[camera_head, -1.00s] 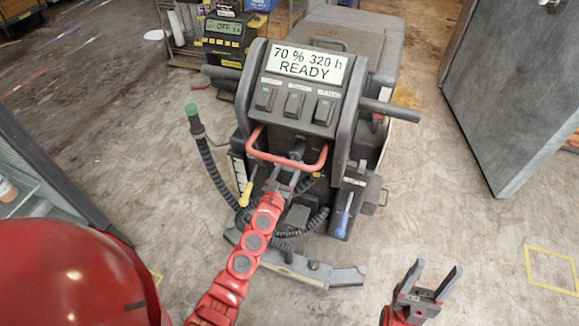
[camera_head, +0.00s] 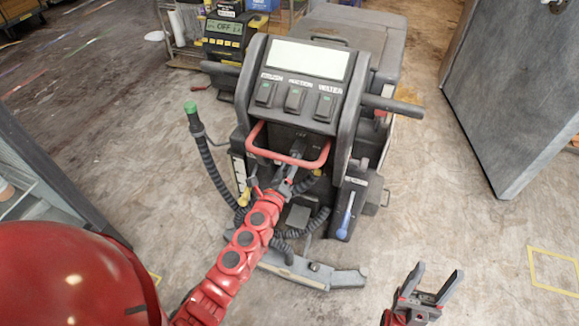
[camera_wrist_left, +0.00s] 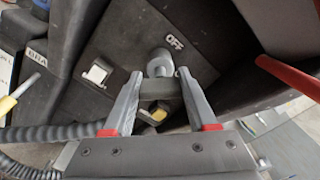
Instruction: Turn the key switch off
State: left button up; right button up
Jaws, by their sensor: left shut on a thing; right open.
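The key switch (camera_wrist_left: 160,62) shows in the left wrist view as a grey round barrel on the machine's dark panel, beside a white OFF label (camera_wrist_left: 175,42). A dark key grip (camera_wrist_left: 160,88) extends from it. My left gripper (camera_wrist_left: 160,80) is shut on this key, one finger on each side. In the head view my left gripper (camera_head: 288,174) reaches under the red handle bar, and the key itself is small and partly hidden. The machine's display (camera_head: 309,59) is blank. My right gripper (camera_head: 425,283) is open and empty, low on the right, apart from the machine.
The red handle bar (camera_head: 289,160) runs close above my left gripper. A hose with a green end (camera_head: 191,108), a yellow lever (camera_head: 243,197) and a blue lever (camera_head: 346,218) are nearby. A grey door panel (camera_head: 510,90) stands right. Floor around my right gripper is clear.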

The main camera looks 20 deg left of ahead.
pick_arm(q)
jog(key=n+b, duration=0.1)
jog(key=n, duration=0.3)
jog(key=shift+f+n, duration=0.1)
jog(key=shift+n, duration=0.2)
jog(key=shift+n+b, duration=0.4)
jog(key=shift+n, duration=1.6)
jog(key=o, duration=1.4)
jog(key=shift+c, duration=0.2)
jog(key=s+b, duration=0.1)
jog(key=s, duration=1.6)
jog(key=shift+s+a, duration=0.2)
jog(key=shift+a, duration=0.15)
